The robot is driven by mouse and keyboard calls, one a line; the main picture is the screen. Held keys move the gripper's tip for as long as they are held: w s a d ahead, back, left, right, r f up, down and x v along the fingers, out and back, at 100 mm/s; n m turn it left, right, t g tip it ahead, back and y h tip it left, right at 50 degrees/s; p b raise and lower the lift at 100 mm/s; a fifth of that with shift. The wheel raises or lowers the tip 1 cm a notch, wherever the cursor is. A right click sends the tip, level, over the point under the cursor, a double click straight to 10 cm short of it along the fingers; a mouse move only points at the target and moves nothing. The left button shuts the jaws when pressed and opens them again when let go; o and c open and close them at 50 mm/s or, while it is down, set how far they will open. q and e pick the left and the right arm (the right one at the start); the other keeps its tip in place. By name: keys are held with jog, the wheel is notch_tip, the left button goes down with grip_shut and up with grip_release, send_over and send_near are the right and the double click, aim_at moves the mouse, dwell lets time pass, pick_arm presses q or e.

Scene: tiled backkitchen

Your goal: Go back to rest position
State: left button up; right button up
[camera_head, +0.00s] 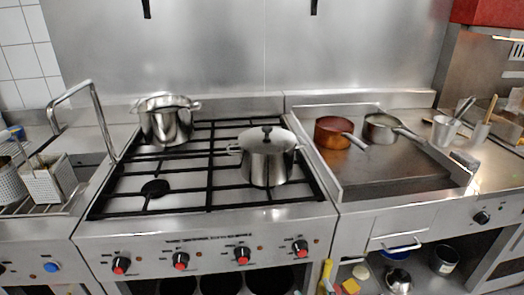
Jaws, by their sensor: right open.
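I cannot make out either of my grippers in the head view. No arm of mine shows clearly over the stove or the counters. A steel pot with a black lid knob (268,165) stands on the right front part of the gas stove (200,222). A taller steel pot (166,122) stands at the stove's back left. Both pots are upright, and nothing is seen touching them.
A copper-coloured pan (331,133) and a steel pan (382,128) stand on the griddle (385,178) at the right. A wire basket (50,180) sits at the left. Utensil cups (445,132) stand far right. The stove's front left burner is bare.

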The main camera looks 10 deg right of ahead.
jog(key=s+f+m+g, duration=0.1)
jog(key=s+f+g, duration=0.3)
jog(key=f, duration=0.6)
jog(key=s+a+f+g+p, duration=0.15)
jog(key=s+f, duration=0.35)
jog(key=f, duration=0.5)
jog(key=s+f+m+g, duration=0.1)
jog(key=s+f+g, duration=0.35)
jog(key=f, duration=0.55)
jog(key=s+d+f+g, duration=0.2)
jog(key=s+f, duration=0.2)
jog(key=s, duration=0.4)
jog(key=s+d+f+m+g, duration=0.1)
jog(key=s+d+f+g, duration=0.1)
jog(key=s+f, duration=0.3)
jog(key=s+d+f+g, duration=0.2)
jog(key=s+d+f, duration=0.1)
jog(key=s, duration=0.9)
jog(key=shift+s+d+f+m+g+h+p, duration=0.3)
jog(key=shift+d+f+m+g+p, duration=0.1)
jog(key=shift+f, duration=0.25)
